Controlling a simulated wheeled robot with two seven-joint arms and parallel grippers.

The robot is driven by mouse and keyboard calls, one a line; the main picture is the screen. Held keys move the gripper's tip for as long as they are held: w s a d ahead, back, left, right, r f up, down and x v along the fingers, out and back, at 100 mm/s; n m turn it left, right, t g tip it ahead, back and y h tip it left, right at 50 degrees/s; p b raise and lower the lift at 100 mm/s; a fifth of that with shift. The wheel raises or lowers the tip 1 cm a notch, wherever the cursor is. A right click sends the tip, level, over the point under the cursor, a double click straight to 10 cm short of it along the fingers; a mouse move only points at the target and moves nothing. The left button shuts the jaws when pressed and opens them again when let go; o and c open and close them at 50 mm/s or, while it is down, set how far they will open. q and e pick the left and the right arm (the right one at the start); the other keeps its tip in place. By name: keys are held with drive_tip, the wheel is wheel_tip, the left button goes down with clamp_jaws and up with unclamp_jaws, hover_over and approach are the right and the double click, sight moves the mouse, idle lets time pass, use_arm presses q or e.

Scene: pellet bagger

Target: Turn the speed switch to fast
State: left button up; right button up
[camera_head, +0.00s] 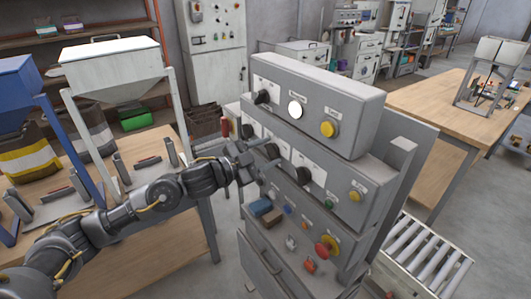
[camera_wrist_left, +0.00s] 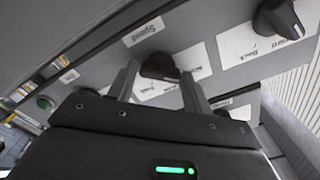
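The speed switch is a black knob (camera_wrist_left: 158,66) on a white plate under a label that reads "Speed" in the left wrist view. In the head view this knob (camera_head: 272,151) sits on the middle tier of the grey control panel (camera_head: 330,165). My left gripper (camera_head: 266,154) reaches the panel from the left. In the left wrist view its two fingers (camera_wrist_left: 160,84) stand apart, one on each side of the knob. I cannot tell whether they touch it. The knob's pointer direction is unclear. My right gripper is not in view.
Another black knob (camera_wrist_left: 280,18) sits to the right in the left wrist view. The panel also carries a yellow button (camera_head: 328,128), a white lamp (camera_head: 295,109) and a red emergency button (camera_head: 327,247). A roller conveyor (camera_head: 425,262) stands at right, a wooden table (camera_head: 165,215) at left.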

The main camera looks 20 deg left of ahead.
use_arm(q)
drive_tip(key=c, duration=0.6)
drive_tip(key=shift+f+m+b, duration=0.25)
drive_tip(key=shift+m+b, duration=1.05)
drive_tip(key=shift+m, duration=0.1)
drive_tip(key=m+b, duration=0.3)
drive_tip(key=shift+f+m, duration=0.1)
drive_tip(key=shift+m, duration=0.2)
drive_tip(key=m+b, duration=1.3)
drive_tip(key=shift+f+b, duration=0.15)
drive_tip(key=shift+b, duration=0.2)
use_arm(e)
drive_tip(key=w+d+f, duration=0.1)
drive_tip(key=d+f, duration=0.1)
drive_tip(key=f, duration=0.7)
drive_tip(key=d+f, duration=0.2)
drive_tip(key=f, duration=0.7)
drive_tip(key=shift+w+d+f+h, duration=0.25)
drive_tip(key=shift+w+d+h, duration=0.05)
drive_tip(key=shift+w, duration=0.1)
use_arm(q)
drive_tip(key=shift+m, duration=0.3)
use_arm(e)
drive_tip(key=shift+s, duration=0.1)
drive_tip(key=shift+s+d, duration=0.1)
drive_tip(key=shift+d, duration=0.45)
